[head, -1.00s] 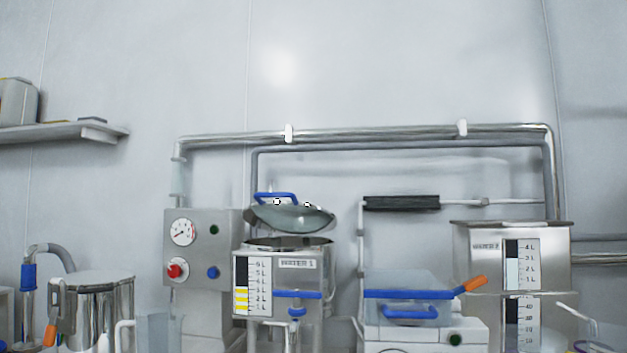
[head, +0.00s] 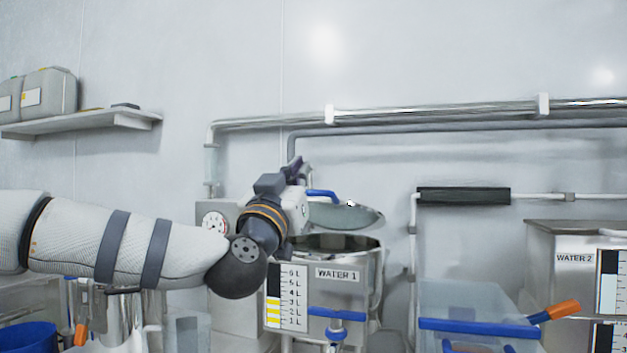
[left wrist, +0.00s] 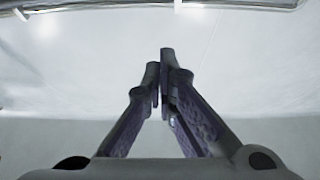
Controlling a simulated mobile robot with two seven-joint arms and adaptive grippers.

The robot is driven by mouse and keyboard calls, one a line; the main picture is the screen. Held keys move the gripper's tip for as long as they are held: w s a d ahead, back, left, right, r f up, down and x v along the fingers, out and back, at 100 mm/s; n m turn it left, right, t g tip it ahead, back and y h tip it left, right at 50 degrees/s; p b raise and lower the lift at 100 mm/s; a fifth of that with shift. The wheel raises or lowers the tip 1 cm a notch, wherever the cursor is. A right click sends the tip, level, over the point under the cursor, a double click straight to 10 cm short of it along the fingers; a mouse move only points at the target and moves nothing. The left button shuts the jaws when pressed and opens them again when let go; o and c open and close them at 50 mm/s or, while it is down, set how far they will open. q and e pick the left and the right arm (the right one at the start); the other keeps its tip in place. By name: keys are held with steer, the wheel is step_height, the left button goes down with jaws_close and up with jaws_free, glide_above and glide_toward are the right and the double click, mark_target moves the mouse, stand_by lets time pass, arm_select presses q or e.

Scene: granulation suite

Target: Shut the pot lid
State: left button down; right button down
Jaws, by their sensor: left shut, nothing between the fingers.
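The steel pot (head: 350,272) labelled WATER 1 stands right of centre in the head view. Its lid (head: 345,216) is raised and tilted above the open mouth, with a blue handle (head: 322,195) on its upper left. My left gripper (head: 294,168) is at the pot's upper left, its fingers pointing up and away, close to the blue handle in the picture. I cannot tell whether they touch. My right gripper is not in view.
A control box with a gauge (head: 215,222) is partly behind my left arm. Pipes (head: 430,113) run along the wall. A shelf (head: 80,122) is at upper left.

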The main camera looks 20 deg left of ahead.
arm_select(q)
steer(key=w+f, duration=0.1)
steer(key=w, duration=0.5)
steer(key=shift+d+f+b, duration=0.15)
steer(key=shift+f+b, duration=0.1)
steer(key=shift+b, duration=0.05)
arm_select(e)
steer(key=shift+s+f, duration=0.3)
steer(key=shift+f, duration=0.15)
